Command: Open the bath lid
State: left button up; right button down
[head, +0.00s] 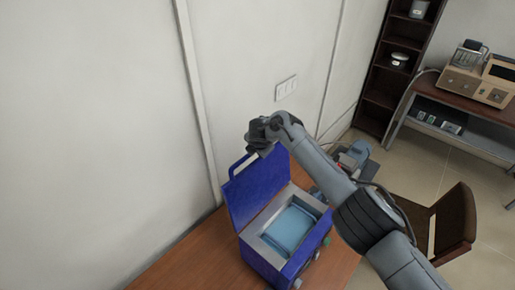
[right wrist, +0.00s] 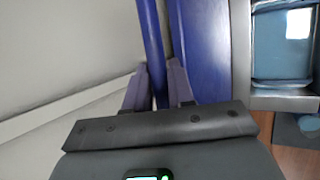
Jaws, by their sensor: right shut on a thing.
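The blue bath (head: 262,262) stands on the wooden table against the wall. Its blue lid (head: 256,192) is raised, standing nearly upright on the wall side, and the light blue basin (head: 292,229) lies uncovered. The lid's handle (head: 238,164) is at the lid's top edge. My right gripper (head: 258,152) is at that edge, shut on the handle. In the right wrist view its fingers (right wrist: 155,85) lie on both sides of the blue handle bar (right wrist: 152,35), beside the lid panel (right wrist: 203,50). My left gripper is in neither view.
The wall (head: 120,120) is close behind the raised lid. Other equipment (head: 353,158) stands on the table beyond the bath, partly behind my right arm. The table (head: 190,260) is clear to the left of the bath. A brown chair (head: 452,222) stands at the right.

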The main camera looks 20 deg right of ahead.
jog(key=c, duration=1.1)
grip_release()
jog(key=shift+o, duration=0.2)
jog(key=b+v, duration=0.1)
jog(key=v, duration=0.9)
jog(key=shift+s+r, duration=0.25)
jog(key=shift+r, duration=0.1)
